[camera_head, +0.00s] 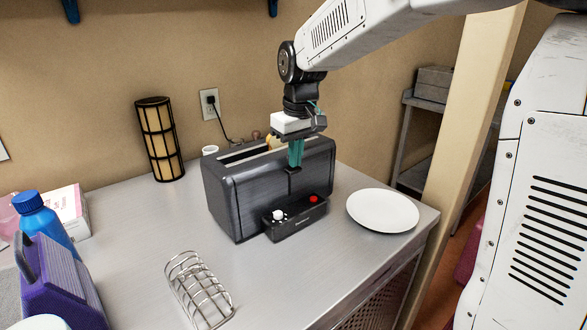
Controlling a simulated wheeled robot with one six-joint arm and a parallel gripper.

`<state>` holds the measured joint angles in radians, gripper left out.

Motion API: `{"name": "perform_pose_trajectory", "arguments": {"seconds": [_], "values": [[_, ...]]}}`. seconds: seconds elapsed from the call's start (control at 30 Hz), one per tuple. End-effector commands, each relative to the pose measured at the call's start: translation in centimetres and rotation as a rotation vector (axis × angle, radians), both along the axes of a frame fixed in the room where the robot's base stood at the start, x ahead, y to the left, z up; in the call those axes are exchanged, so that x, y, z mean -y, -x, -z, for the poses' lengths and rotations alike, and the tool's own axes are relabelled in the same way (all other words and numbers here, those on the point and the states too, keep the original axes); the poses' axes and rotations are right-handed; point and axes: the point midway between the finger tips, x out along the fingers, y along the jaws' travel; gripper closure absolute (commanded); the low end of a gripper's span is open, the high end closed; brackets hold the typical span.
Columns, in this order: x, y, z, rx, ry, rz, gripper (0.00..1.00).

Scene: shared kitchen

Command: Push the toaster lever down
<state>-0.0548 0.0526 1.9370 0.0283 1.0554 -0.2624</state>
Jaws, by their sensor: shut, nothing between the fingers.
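The dark grey toaster (238,200) stands on the metal counter, with long slots on top and a bit of bread showing in one. Its front carries a control panel with a white knob and a red button. The toaster lever (292,171) is a small dark piece at the top of the front face, partly hidden by my fingers. My gripper (296,160) points down right above the lever, with its teal fingers shut and empty. I cannot tell whether the fingertips touch the lever.
A white plate (382,211) lies right of the toaster near the counter's edge. A wire toast rack (199,289) stands in front. A purple box (62,287) and a blue bottle (42,222) are at left. A lamp (160,139) stands against the wall.

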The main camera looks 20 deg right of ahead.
Motion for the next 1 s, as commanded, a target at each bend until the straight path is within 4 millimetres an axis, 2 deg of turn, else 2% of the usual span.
{"name": "perform_pose_trajectory", "arguments": {"seconds": [0.47, 1.0], "values": [[0.0, 0.0, 0.6, -0.001, 0.000, 0.000, 1.00], [0.0, 0.0, 6.9, -0.003, 0.000, 0.000, 1.00]]}}
